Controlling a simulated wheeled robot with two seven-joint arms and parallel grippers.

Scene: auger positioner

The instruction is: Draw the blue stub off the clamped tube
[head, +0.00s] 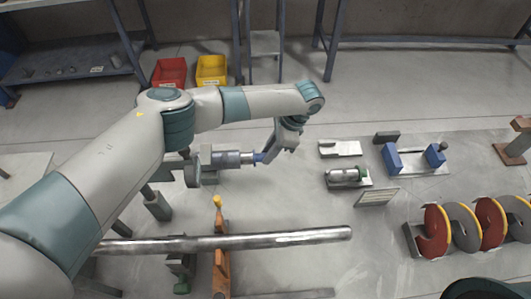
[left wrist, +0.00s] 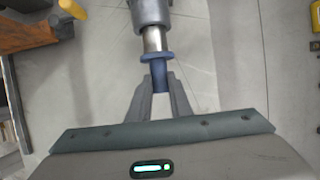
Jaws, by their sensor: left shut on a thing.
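The blue stub (head: 258,157) sits at the right end of the clamped tube (head: 228,160), in line with it. In the left wrist view the blue stub (left wrist: 158,75) has a wide flange, and a short bright metal section (left wrist: 153,39) shows between the flange and the darker grey body (left wrist: 150,12). I cannot tell whether that section belongs to the stub or the tube. My left gripper (head: 267,158) is shut on the stub's blue end, its fingers (left wrist: 161,91) on both sides of it. My right gripper is not in view.
A long metal bar (head: 290,238) lies across an orange stand (head: 221,262) in front. Blue brackets (head: 405,162) and red, grey and yellow auger discs (head: 480,230) stand at the right. Red (head: 169,73) and yellow (head: 211,70) bins are behind.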

